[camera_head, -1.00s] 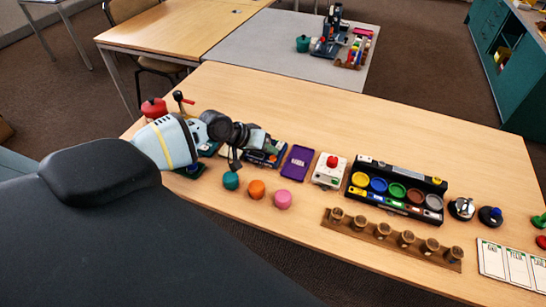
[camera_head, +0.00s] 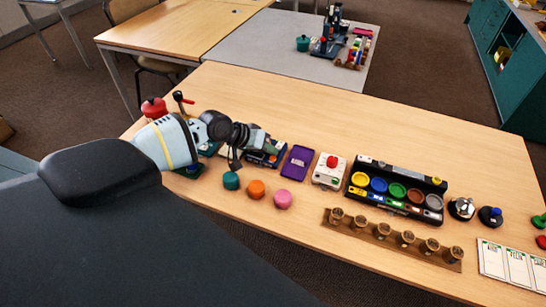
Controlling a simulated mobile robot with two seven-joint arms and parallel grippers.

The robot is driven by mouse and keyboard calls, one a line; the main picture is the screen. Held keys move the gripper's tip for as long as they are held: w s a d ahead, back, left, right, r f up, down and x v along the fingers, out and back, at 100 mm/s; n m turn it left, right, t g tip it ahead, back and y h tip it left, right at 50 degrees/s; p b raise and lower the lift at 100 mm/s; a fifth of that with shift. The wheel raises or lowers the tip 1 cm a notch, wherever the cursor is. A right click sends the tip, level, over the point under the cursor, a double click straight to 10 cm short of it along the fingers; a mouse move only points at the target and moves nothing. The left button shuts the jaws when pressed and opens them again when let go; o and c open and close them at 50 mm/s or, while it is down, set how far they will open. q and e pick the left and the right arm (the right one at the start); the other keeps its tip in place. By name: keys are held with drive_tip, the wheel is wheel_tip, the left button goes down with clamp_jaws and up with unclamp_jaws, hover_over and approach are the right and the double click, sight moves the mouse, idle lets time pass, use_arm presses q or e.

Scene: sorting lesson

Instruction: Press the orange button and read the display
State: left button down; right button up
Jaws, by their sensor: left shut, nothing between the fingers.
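The orange button (camera_head: 256,189) stands on the wooden table between a teal button (camera_head: 231,180) and a pink button (camera_head: 283,199). My left gripper (camera_head: 236,163) comes in from the left and is shut and empty. It shows just above and behind the teal button, to the left of the orange one. Nothing of it covers the orange button, and I see no contact with it. A dark blue device (camera_head: 268,158) lies behind the buttons, partly hidden by my gripper. I cannot make out a display or a reading on it. My right gripper is not in view.
A purple card (camera_head: 297,162), a white box with a red button (camera_head: 329,171) and a black tray of coloured discs (camera_head: 397,189) stand to the right. A wooden rack (camera_head: 392,238) lies in front of them. A red pot (camera_head: 154,108) stands behind my arm.

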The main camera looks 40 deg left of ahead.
use_arm(q)
drive_tip(key=shift+f, duration=0.4)
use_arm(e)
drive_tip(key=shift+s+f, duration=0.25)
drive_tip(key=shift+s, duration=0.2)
use_arm(q)
drive_tip(key=shift+f, duration=0.35)
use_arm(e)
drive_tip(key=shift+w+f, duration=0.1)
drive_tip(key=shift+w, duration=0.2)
use_arm(q)
drive_tip(key=shift+f+b, duration=0.15)
drive_tip(key=shift+b, duration=0.15)
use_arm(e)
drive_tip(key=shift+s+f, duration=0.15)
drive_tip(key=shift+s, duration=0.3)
